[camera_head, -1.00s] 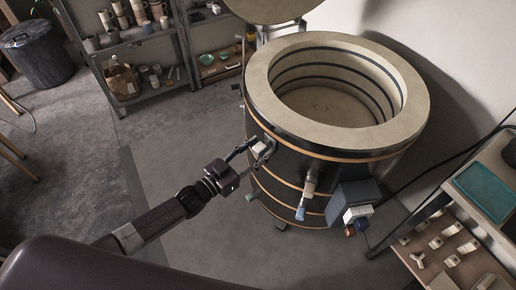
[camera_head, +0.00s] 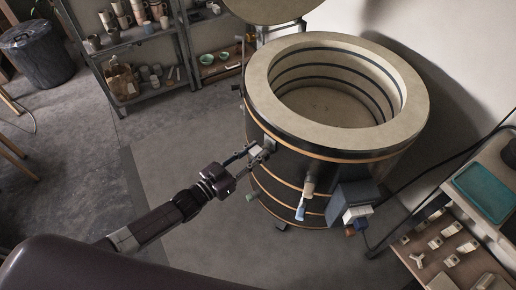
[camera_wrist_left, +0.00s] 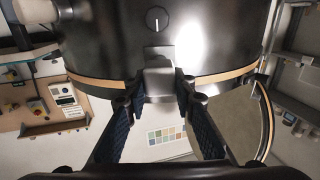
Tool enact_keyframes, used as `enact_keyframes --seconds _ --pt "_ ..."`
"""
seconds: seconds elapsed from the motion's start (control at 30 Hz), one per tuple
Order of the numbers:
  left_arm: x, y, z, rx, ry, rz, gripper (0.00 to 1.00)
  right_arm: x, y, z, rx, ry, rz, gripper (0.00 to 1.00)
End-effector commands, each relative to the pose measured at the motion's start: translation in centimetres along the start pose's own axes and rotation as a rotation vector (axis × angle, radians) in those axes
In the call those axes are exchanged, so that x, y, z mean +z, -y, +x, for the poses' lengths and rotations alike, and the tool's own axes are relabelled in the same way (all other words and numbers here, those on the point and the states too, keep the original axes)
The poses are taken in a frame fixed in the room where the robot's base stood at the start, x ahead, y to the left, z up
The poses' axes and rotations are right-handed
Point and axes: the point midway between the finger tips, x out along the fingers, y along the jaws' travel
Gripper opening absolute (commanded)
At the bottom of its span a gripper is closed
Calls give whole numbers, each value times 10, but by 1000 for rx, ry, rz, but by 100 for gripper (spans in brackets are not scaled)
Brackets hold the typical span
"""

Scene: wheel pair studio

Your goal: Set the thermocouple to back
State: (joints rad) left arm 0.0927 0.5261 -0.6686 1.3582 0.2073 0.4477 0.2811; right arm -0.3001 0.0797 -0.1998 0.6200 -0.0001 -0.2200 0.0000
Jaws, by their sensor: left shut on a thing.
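The round dark kiln (camera_head: 284,165), with copper bands and a pale open top, stands at centre right. My left gripper (camera_head: 256,151) is at its near left side, shut on a small pale grey block. In the left wrist view the grey block (camera_wrist_left: 158,84) sits between the two fingers (camera_wrist_left: 160,102), against or close to the dark wall. A round black dial (camera_wrist_left: 157,19) with a white mark is on that wall. A small grey bracket (camera_head: 270,143) shows beside the block. I cannot tell which part is the thermocouple. My right gripper is not in view.
A pale tube (camera_head: 308,188) and a grey control box (camera_head: 354,197) stick out from the kiln's front right. Shelves with pots (camera_head: 140,60) stand at the back left. A table with a teal tray (camera_head: 487,190) is at the right.

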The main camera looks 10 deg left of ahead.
Motion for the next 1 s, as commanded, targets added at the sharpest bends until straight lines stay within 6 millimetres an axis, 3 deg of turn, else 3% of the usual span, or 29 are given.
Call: enact_keyframes --seconds 0.03,0.2,0.57,0.6,0.7,1.0 --pt "0 0 -14 -1 9 -1 0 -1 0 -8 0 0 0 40" --pt "0 0 -42 0 8 0 0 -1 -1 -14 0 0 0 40" --pt "1 0 -47 0 4 1 0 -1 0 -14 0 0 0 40" --pt "1 0 -47 0 4 1 28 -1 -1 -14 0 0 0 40" --pt "1 0 -46 0 4 1 39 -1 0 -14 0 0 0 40" --pt "1 0 -47 0 3 0 42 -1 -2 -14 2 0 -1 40"
